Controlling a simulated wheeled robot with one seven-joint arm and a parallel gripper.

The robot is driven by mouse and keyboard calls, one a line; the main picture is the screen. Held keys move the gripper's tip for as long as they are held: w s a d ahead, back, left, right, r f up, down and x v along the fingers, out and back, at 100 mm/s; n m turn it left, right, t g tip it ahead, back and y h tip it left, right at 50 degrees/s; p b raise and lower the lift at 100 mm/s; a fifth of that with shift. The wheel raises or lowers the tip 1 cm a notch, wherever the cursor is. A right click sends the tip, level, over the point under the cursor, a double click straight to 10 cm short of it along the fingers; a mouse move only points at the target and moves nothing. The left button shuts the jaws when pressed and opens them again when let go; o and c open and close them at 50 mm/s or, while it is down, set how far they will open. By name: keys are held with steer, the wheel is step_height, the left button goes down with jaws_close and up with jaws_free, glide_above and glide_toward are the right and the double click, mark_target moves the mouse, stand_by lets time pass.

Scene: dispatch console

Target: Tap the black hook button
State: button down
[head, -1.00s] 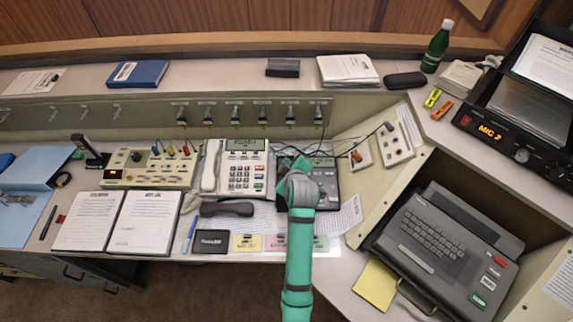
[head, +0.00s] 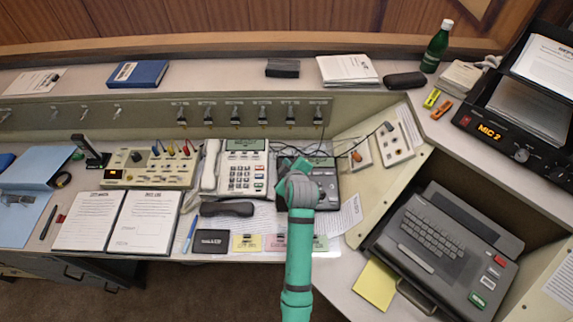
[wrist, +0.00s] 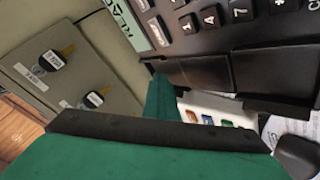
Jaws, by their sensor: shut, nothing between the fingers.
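The dark desk phone (head: 328,190) sits right of the beige phone, partly hidden under my arm in the head view. In the wrist view its black body (wrist: 262,42) and number keys fill the upper right. A black cradle area (wrist: 200,73) lies along its side. I cannot clearly pick out the hook button; my gripper may cover it. A black handset (head: 227,209) lies off its phone, in front of the beige phone. My gripper (head: 292,178) is shut and empty, low over the dark phone's left side. Its green finger (wrist: 163,98) shows close beside the cradle; contact cannot be told.
The beige phone (head: 243,165) with its white handset stands just left of my gripper. A panel with key switches (head: 235,113) runs behind. A switch plate (head: 396,143) and a typewriter-like keyboard unit (head: 430,240) are to the right. Cables loop behind the dark phone.

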steer(key=shift+f, duration=0.35)
steer(key=shift+s+r, duration=0.1)
steer(key=shift+r, duration=0.9)
steer(key=shift+s+r, duration=0.2)
steer(key=shift+r, duration=1.05)
steer(key=shift+s+r, duration=0.2)
steer(key=shift+r, duration=1.05)
